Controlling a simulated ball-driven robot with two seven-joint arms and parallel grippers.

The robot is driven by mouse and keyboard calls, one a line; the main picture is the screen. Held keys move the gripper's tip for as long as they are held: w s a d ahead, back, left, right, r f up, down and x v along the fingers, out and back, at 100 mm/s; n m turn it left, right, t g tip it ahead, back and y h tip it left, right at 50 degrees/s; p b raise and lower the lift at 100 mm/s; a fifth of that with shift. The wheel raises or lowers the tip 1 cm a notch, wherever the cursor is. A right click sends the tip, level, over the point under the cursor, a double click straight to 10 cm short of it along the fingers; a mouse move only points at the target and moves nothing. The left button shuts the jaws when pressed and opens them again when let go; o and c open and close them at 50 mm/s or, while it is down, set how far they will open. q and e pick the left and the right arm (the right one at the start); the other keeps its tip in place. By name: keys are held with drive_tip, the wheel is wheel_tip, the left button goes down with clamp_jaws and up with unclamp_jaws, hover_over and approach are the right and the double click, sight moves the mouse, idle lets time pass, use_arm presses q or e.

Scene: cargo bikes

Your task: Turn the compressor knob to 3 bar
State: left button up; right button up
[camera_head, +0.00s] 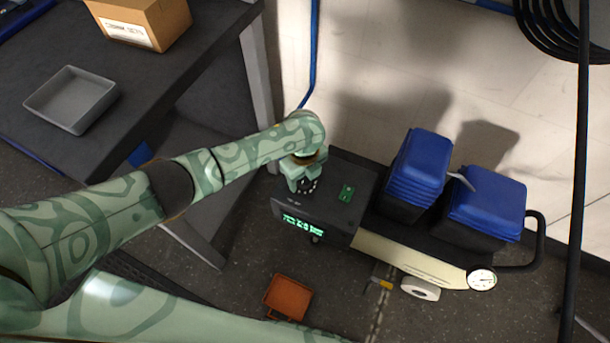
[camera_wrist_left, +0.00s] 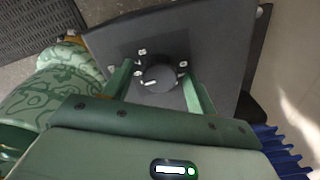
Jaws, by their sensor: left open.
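The compressor (camera_head: 345,215) is a dark box with a lit green display (camera_head: 303,225) on its front; I cannot read the display surely. My left gripper (camera_head: 304,186) is over its top, at the left end. In the left wrist view the round black knob (camera_wrist_left: 158,79) sits on the dark panel, with a white pointer mark toward its left side and small white labels around it. The open fingers of my left gripper (camera_wrist_left: 158,88) stand on either side of the knob, with gaps visible. In the head view the gripper hides the knob. My right gripper is not in view.
A small green piece (camera_head: 347,193) is on the compressor top. An orange tray (camera_head: 288,297) lies on the floor. A dark table (camera_head: 185,75) with a grey tray (camera_head: 70,99) is at upper left.

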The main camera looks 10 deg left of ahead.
use_arm(q)
drive_tip(key=c, duration=1)
drive_tip(key=shift+r, duration=0.1)
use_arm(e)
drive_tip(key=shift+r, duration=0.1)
use_arm(q)
drive_tip(key=shift+r+n+p, duration=0.1)
drive_tip(key=shift+n+p, duration=0.8)
drive_tip(key=shift+n, duration=0.2)
drive_tip(key=n+p, duration=0.1)
drive_tip(key=n, duration=0.1)
drive_tip(key=shift+n, duration=0.3)
drive_tip(key=n+p, duration=0.1)
drive_tip(key=n, duration=0.4)
drive_tip(key=shift+n+p, duration=0.3)
drive_tip(key=shift+p, duration=0.1)
drive_tip(key=n, duration=0.5)
drive_tip(key=shift+f+n+p, duration=0.2)
drive_tip(key=shift+n+p, duration=0.1)
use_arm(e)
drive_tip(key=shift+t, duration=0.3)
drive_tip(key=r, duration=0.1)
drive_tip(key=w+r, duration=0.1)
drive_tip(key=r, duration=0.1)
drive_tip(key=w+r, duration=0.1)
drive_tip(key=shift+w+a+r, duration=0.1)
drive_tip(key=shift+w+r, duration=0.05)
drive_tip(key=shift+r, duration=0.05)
